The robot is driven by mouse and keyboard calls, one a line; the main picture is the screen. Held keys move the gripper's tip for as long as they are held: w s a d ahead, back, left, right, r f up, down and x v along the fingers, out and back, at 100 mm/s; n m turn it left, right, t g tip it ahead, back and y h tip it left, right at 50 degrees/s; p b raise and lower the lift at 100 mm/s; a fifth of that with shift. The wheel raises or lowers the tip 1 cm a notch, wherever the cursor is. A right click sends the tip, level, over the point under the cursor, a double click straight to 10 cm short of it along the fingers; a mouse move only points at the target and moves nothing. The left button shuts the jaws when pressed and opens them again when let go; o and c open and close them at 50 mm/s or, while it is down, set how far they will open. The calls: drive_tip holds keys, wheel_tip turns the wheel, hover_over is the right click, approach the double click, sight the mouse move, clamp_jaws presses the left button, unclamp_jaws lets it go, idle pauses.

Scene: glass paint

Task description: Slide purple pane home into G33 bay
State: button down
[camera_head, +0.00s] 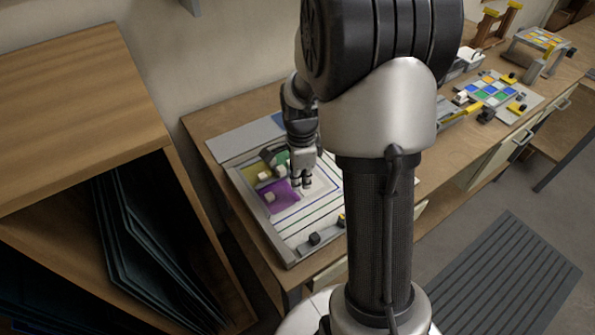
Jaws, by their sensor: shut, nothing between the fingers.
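The purple pane (281,199) lies flat on the white board (293,224) on the bench, with a small pale block on it. My gripper (302,184) points down just right of the purple pane, with its fingers shut and empty. Whether the fingertips touch the pane or the board cannot be told. A green pane (282,158) and a yellowish pane (256,171) lie behind the purple one, partly hidden by a dark part and pale blocks. Lines mark the bare board in front. No G33 label is readable, and my arm hides the board's right part.
A wooden cabinet (75,95) with dark upright sheets stands close on the left. A grey rail with dark knobs (314,239) runs along the board's front. Further right on the bench are a coloured checkered panel (490,91) and several fixtures. A ribbed mat (500,285) lies on the floor.

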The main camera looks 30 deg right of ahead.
sight(300, 198)
wheel_tip(300, 198, down, 4)
drive_tip(key=shift+f+b, duration=0.1)
drive_tip(key=shift+b, duration=0.5)
drive_tip(key=a, duration=0.2)
drive_tip(key=w+a, duration=0.1)
drive_tip(key=shift+a+r+b, duration=0.15)
drive_tip(key=shift+r+b, duration=0.15)
drive_tip(key=shift+w+a, duration=0.2)
drive_tip(key=shift+a, duration=0.1)
drive_tip(key=shift+w+a+p, duration=0.3)
drive_tip(key=shift+a, duration=0.55)
drive_tip(key=shift+a, duration=0.1)
